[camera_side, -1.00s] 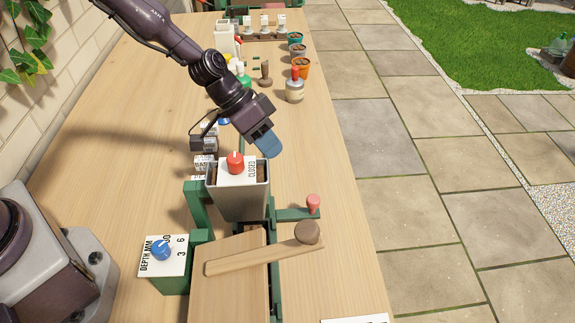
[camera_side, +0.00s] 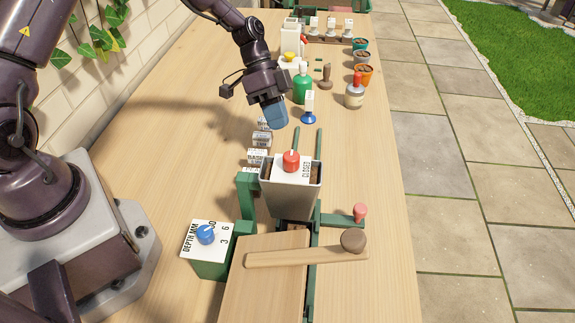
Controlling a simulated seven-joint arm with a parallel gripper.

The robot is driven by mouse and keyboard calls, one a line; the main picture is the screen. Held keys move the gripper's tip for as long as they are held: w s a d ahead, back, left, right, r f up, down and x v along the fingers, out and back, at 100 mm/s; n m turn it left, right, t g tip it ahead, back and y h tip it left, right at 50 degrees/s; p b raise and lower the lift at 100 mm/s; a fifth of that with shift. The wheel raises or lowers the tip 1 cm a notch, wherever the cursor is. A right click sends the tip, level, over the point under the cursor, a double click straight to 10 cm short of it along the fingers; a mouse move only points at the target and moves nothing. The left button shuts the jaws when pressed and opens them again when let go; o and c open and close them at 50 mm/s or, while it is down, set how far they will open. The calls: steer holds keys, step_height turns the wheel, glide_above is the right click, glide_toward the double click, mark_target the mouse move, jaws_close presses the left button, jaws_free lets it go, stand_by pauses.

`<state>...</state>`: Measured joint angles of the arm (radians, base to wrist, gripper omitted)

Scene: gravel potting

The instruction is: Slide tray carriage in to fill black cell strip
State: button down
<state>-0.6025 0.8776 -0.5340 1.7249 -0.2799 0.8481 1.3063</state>
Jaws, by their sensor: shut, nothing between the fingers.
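My gripper (camera_side: 277,116), with blue fingertips, is shut and empty. It hangs above the table behind the grey hopper (camera_side: 290,196), apart from it. The hopper has a red knob (camera_side: 291,160) and a white plate reading CLOSED. It stands over green rails (camera_side: 319,143). A green arm with a pink-red knob (camera_side: 360,212) sticks out to the right at the hopper's foot; I cannot tell whether it belongs to the tray carriage. No black cell strip can be made out.
A depth box with a blue dial (camera_side: 206,234) stands at the front left. A wooden strike bar (camera_side: 300,257) with a brown knob lies across a wooden board (camera_side: 262,295). Small labelled blocks (camera_side: 258,157), a green bottle (camera_side: 302,88) and pots (camera_side: 364,75) stand farther back.

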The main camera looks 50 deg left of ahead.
steer(key=x, duration=0.7)
steer(key=shift+d+f, duration=0.2)
steer(key=shift+f, duration=0.05)
steer(key=shift+s+d, duration=0.9)
steer(key=shift+s, duration=0.05)
steer(key=shift+s+d, duration=0.5)
steer(key=shift+d, duration=0.1)
steer(key=s+d, duration=0.3)
steer(key=shift+s+d, duration=0.15)
steer(key=shift+s, duration=0.05)
